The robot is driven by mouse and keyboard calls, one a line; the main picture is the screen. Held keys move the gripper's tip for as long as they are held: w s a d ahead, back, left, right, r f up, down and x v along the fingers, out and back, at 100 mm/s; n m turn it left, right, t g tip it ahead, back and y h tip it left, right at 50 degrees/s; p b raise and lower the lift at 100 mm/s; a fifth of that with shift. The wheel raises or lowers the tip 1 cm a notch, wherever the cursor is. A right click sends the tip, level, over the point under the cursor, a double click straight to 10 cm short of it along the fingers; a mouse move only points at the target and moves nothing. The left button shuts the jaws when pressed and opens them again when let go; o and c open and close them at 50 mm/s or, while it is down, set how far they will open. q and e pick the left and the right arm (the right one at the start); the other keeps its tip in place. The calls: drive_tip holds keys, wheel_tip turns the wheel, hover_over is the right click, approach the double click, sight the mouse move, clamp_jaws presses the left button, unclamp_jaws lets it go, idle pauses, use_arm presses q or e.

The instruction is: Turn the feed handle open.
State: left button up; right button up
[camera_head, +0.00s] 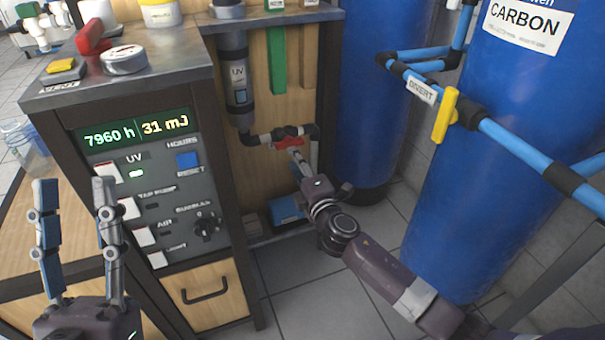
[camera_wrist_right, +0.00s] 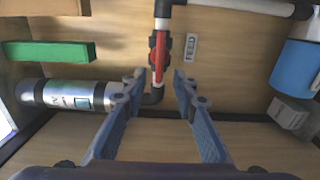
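The red feed handle (camera_head: 289,143) sits on a dark pipe fitting low in the wooden-backed cabinet. In the right wrist view the red handle (camera_wrist_right: 160,55) appears to lie along the pipe, beside a FEED label (camera_wrist_right: 191,47). My right gripper (camera_head: 296,158) reaches into the cabinet close to the handle. In the wrist view its fingers (camera_wrist_right: 157,87) are apart, with the handle's lower end near the gap between the tips. Contact cannot be told. My left gripper (camera_head: 74,188) is open and empty in front of the control panel.
A UV cylinder (camera_head: 236,75) stands upright left of the handle, with a green bar (camera_head: 277,60) above. The control panel (camera_head: 150,195) borders the cabinet on the left. Blue tanks (camera_head: 500,150) and a yellow DIVERT handle (camera_head: 445,115) are on the right.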

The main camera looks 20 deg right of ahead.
drive_tip(key=s, duration=0.6)
drive_tip(key=shift+d, duration=0.1)
idle(0.3)
